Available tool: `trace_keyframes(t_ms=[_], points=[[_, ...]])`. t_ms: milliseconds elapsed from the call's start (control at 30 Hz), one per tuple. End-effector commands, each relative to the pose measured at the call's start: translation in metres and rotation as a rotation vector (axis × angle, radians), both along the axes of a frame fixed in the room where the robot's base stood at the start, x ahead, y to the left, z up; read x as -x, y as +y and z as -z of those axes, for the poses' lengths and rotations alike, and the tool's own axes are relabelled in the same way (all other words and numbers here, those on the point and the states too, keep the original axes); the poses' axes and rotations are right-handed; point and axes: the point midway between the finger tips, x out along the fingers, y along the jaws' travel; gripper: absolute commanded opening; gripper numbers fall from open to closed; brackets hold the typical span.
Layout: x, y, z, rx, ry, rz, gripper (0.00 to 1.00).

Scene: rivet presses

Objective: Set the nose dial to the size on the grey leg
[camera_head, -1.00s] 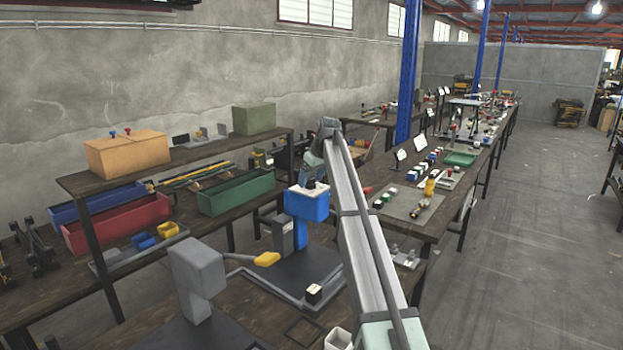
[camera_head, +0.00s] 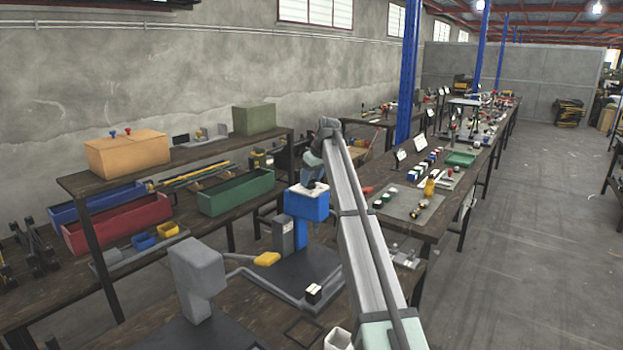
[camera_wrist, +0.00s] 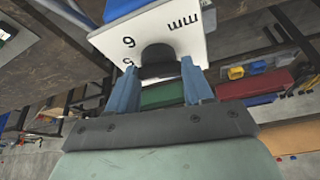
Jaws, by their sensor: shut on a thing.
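The blue press head (camera_head: 307,205) has a white plate on top and stands on a blue column. In the wrist view the white plate (camera_wrist: 190,35) carries dark markings: "mm" and curved digits that read as 6 or 9, depending on which way up they are. The dark round dial (camera_wrist: 157,54) sits at the plate's edge between my fingertips. My gripper (camera_wrist: 158,66) is shut on this dial, one blue finger on each side. A grey upright block (camera_head: 283,236) stands left of the blue column; no size is legible on it.
A grey press (camera_head: 197,268) stands nearer on the left. A yellow-ended lever (camera_head: 266,259) and a small black-and-white block (camera_head: 313,293) are close by. Green (camera_head: 236,192) and red (camera_head: 118,217) bins stand on the bench behind.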

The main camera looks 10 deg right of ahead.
Motion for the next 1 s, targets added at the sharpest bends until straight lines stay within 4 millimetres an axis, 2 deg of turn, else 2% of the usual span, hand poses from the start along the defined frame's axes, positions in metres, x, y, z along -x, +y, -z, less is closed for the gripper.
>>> trace_keyframes(t_ms=[1000], points=[[0.0008,0.0051,-0.0002,0.000,0.000,0.751,0.21]])
